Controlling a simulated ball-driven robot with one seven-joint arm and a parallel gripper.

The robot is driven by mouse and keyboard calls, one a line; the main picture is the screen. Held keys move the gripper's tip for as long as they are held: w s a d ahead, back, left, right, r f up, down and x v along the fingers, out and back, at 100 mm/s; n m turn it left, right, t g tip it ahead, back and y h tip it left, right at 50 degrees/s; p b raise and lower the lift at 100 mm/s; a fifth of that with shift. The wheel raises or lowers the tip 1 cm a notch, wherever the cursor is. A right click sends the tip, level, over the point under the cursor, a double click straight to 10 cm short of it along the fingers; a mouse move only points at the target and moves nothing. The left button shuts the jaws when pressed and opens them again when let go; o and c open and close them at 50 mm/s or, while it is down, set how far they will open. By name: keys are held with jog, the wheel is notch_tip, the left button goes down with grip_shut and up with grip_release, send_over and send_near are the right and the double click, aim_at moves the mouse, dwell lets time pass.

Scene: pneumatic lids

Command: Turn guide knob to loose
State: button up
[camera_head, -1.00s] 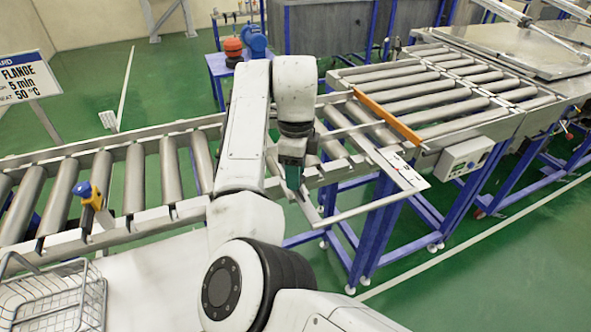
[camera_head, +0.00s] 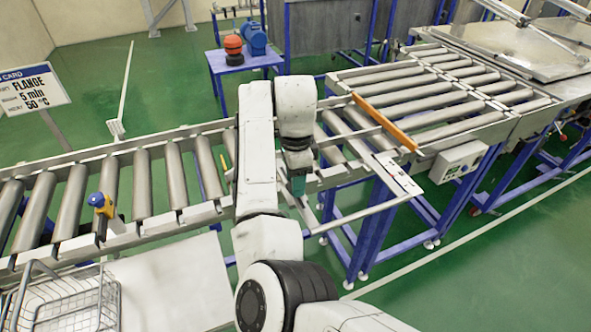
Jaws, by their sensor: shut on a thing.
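My gripper (camera_head: 298,186) points down over the near side rail of the roller conveyor (camera_head: 150,238), left of the white marked plate (camera_head: 398,174). I cannot tell which way the knob is turned. A long pale bar (camera_head: 365,208) runs from beside my gripper toward the marked plate.
A wire basket (camera_head: 60,305) stands on a pale surface at the lower left. An orange bar (camera_head: 385,122) crosses the rollers at right. A grey control box (camera_head: 457,160) hangs beyond the plate. Green floor is clear at lower right.

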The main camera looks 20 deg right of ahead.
jog(key=n+p, duration=0.5)
jog(key=n, duration=0.1)
jog(key=shift+r, duration=0.2)
jog(key=n+p, duration=0.1)
jog(key=n, duration=0.2)
jog(key=shift+f, duration=0.15)
jog(key=n, duration=0.3)
jog(key=shift+n, duration=0.4)
jog(key=n, duration=0.3)
jog(key=shift+n, duration=0.3)
jog(key=n, duration=0.3)
jog(key=shift+n, duration=0.3)
jog(key=n, duration=0.6)
jog(key=shift+n, duration=0.3)
jog(key=shift+y, duration=0.3)
jog(key=o, duration=1.1)
jog(key=shift+c, duration=0.2)
